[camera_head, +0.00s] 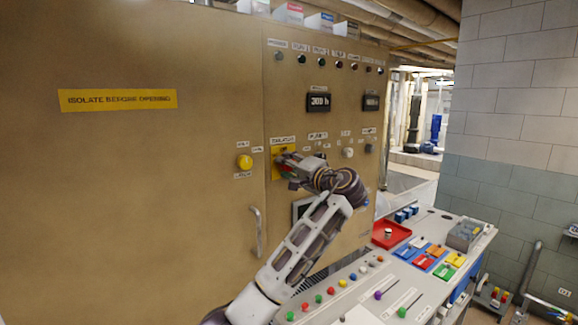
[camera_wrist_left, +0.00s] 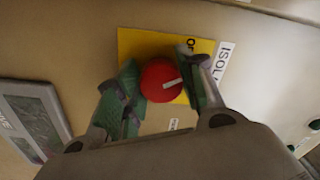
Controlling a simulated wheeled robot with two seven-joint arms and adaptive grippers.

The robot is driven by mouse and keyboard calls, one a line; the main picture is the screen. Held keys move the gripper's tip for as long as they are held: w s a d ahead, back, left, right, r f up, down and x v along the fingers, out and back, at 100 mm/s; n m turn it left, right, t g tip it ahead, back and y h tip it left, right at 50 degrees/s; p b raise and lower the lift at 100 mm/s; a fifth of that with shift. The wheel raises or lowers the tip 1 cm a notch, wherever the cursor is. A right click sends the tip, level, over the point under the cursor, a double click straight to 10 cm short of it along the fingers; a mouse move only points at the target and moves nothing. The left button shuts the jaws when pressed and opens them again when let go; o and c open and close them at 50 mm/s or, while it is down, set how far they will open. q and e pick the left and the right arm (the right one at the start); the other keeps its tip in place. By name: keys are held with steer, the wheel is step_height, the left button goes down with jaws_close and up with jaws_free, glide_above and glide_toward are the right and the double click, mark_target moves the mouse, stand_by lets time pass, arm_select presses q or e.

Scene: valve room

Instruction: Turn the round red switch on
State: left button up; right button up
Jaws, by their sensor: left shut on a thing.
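The round red switch (camera_wrist_left: 161,80) sits on a yellow plate (camera_wrist_left: 133,42) on the cabinet front, with a pale pointer line on its face that lies nearly level, tilted slightly in the left wrist view. My left gripper (camera_wrist_left: 160,86) has its green-padded fingers on either side of the switch and is shut on it. In the head view my left gripper (camera_head: 283,165) reaches to the yellow plate (camera_head: 277,152) and hides most of the switch. My right gripper is not in view.
The tan cabinet (camera_head: 150,190) has a yellow knob (camera_head: 244,162), a door handle (camera_head: 257,230), displays (camera_head: 319,102) and a row of lamps. A control desk (camera_head: 375,285) with coloured buttons, sliders and a red tray (camera_head: 376,242) stands below and right of the arm.

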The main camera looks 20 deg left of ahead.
arm_select(q)
steer(key=m, duration=0.6)
steer(key=shift+m, duration=0.4)
stand_by(0.3)
steer(key=o, duration=1)
steer(key=shift+d, duration=0.1)
steer(key=shift+s, duration=0.1)
steer(key=v, duration=1.1)
steer(key=shift+s+d, duration=0.3)
